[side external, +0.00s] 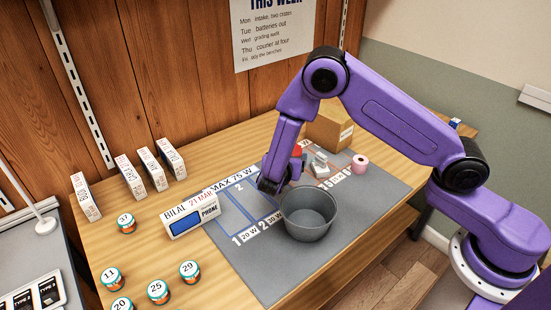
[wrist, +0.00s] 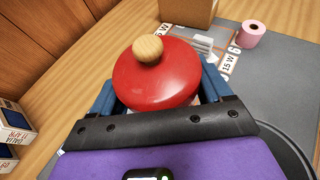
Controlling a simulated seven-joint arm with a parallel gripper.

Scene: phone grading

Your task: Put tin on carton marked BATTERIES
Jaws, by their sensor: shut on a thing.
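The tin has a round red lid with a wooden knob (wrist: 150,72) and fills the middle of the wrist view. My gripper (wrist: 158,92) is shut on the tin, with a blue finger at each side of it. In the side external view only a small red part of the tin (side external: 297,150) shows past my gripper (side external: 272,184); its base is hidden. A brown cardboard carton (side external: 328,131) stands behind, near the wall end of the bench; it also shows at the top of the wrist view (wrist: 187,12). No BATTERIES marking is readable on it.
A grey bin (side external: 309,214) stands on the grey mat (side external: 275,278) close to my gripper. A pink roll (side external: 360,163) and small pale items (side external: 320,163) lie near the carton. A phone sign (side external: 190,219), several white boxes (side external: 153,169) and numbered tins (side external: 158,291) occupy the left.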

